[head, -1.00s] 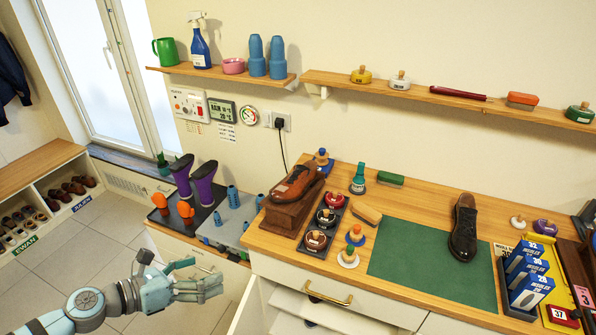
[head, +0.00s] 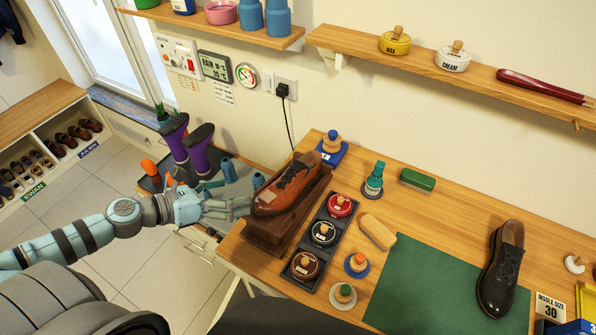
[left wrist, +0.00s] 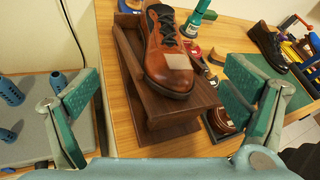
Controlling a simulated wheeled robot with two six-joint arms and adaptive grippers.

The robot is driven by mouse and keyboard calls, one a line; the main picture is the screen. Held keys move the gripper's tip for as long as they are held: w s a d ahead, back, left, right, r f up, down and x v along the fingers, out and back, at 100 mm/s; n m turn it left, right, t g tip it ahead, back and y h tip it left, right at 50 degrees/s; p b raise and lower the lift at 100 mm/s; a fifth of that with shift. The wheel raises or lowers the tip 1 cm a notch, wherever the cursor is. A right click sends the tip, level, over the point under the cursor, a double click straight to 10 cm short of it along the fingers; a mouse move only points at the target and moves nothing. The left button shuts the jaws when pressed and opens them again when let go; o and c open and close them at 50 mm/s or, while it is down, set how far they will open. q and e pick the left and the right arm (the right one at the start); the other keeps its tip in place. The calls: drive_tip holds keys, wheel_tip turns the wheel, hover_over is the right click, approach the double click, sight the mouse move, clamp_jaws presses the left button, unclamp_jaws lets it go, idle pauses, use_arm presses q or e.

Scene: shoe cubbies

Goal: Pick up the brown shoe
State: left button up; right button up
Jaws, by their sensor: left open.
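The brown shoe (head: 287,186) rests on a dark wooden stand (head: 272,236) at the left end of the wooden counter, with a pale patch on its toe. My left gripper (head: 240,205) is at the toe end of the shoe, coming in from the left. In the left wrist view the shoe (left wrist: 168,55) lies ahead, between the two green-padded fingers of my left gripper (left wrist: 165,95). The fingers are wide apart and nothing is held. Whether a finger touches the stand cannot be told. My right gripper is not in view.
A tray of polish tins (head: 318,240) stands close to the right of the stand. A brush (head: 378,232), a green bottle (head: 374,180) and a black shoe (head: 502,270) on a green mat (head: 420,290) are further right. Purple boot shapes (head: 199,148) stand behind my left arm.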

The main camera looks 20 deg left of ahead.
sight(276, 186)
use_arm(q)
drive_tip(key=shift+w+d+f+b, duration=0.15)
drive_tip(key=shift+d+f+b, duration=0.3)
drive_tip(key=shift+b, duration=0.5)
drive_tip(key=w, duration=0.1)
drive_tip(key=w+d+p, duration=0.1)
drive_tip(key=w+d, duration=0.1)
drive_tip(key=shift+d+f+t, duration=0.2)
drive_tip(key=shift+f+t, duration=0.1)
drive_tip(key=x, duration=0.7)
drive_tip(key=shift+w+f+p, duration=0.2)
drive_tip(key=shift+f+p, duration=0.15)
drive_tip(key=shift+f, duration=0.15)
drive_tip(key=shift+w+d+f, duration=0.1)
drive_tip(key=shift+w+d, duration=0.05)
drive_tip(key=shift+d, duration=0.05)
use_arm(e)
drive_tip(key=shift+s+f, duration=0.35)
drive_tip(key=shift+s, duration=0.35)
use_arm(q)
drive_tip(key=c, duration=1.7)
drive_tip(key=shift+c, duration=0.2)
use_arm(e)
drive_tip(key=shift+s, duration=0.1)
